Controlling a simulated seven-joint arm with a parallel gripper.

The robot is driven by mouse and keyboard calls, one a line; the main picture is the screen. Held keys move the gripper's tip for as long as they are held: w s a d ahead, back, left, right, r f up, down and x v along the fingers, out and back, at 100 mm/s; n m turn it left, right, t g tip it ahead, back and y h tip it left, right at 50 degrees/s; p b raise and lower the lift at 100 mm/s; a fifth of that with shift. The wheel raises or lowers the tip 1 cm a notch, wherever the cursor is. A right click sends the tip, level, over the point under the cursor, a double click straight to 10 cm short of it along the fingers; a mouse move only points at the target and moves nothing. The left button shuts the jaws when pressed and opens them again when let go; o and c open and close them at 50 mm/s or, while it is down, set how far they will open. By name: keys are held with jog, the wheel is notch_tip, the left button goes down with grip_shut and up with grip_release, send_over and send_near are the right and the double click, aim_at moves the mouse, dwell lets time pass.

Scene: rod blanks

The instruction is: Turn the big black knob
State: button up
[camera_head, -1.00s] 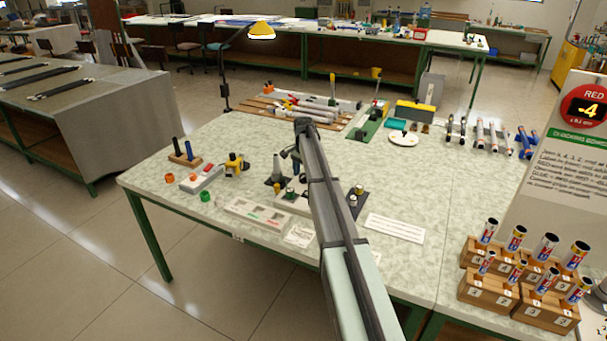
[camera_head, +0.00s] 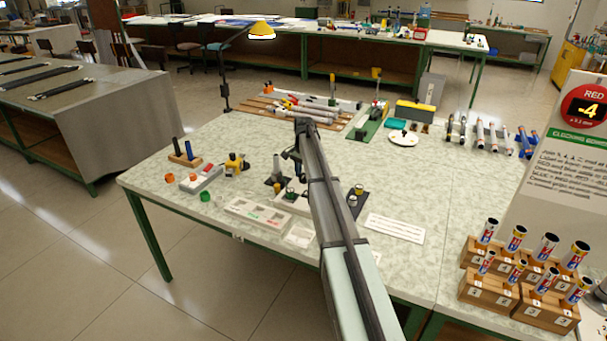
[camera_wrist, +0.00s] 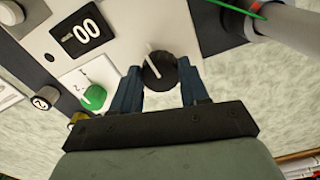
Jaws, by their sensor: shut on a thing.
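The big black knob (camera_wrist: 160,71) shows in the wrist view on a pale panel, with a white pointer line on it. The line points up and slightly left. My gripper (camera_wrist: 160,84) has its two blue fingers on either side of the knob and is shut on it. In the head view my arm covers most of the device, and the knob and fingertips cannot be made out there.
Beside the knob are a smaller green knob (camera_wrist: 94,97) and a black display reading "00" (camera_wrist: 82,36). A grey cylinder (camera_wrist: 292,24) lies at the upper right. In the head view, a tray (camera_head: 258,215) and a white sign (camera_head: 395,228) flank my arm.

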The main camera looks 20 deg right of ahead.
jog(key=n, duration=0.5)
jog(key=shift+s+d, duration=0.1)
jog(key=n, duration=1)
jog(key=shift+d+n, duration=0.15)
jog(key=shift+n, duration=0.25)
jog(key=shift+d+n, duration=0.1)
jog(key=shift+n, duration=2.1)
jog(key=o, duration=1.1)
jog(key=shift+c, duration=0.2)
